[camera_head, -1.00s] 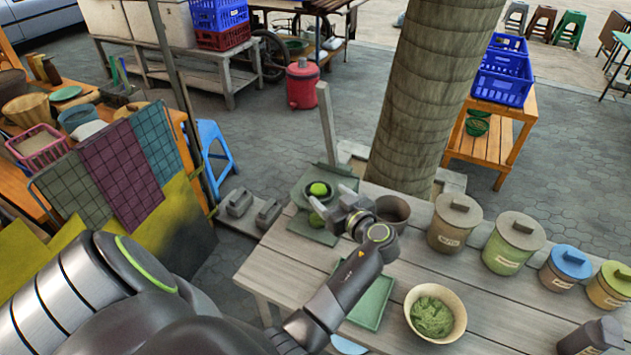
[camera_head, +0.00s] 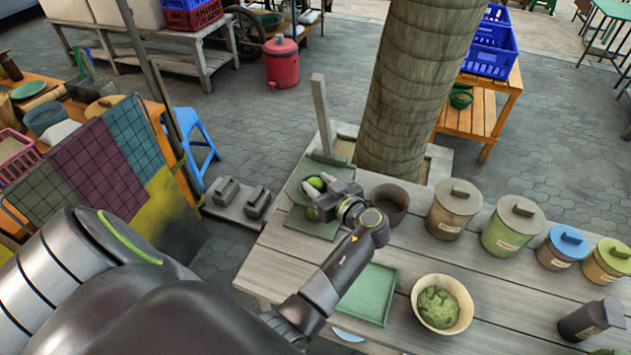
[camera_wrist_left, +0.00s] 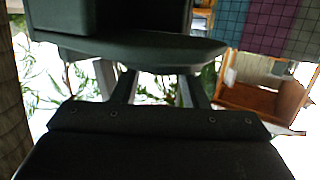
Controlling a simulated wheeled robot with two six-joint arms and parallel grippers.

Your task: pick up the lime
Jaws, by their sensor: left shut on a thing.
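In the left wrist view my gripper (camera_wrist_left: 160,88) shows dark fingers, and the lime cannot be made out there. My right gripper is not in view.
A brown bowl (camera_head: 390,201) stands just right of the gripper. Lidded jars (camera_head: 453,211), a green tray (camera_head: 365,292), a bowl of green paste (camera_head: 441,304) and a dark bottle (camera_head: 590,320) share the wooden table (camera_head: 420,260). A post (camera_head: 321,110) and a trunk (camera_head: 410,90) rise behind.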

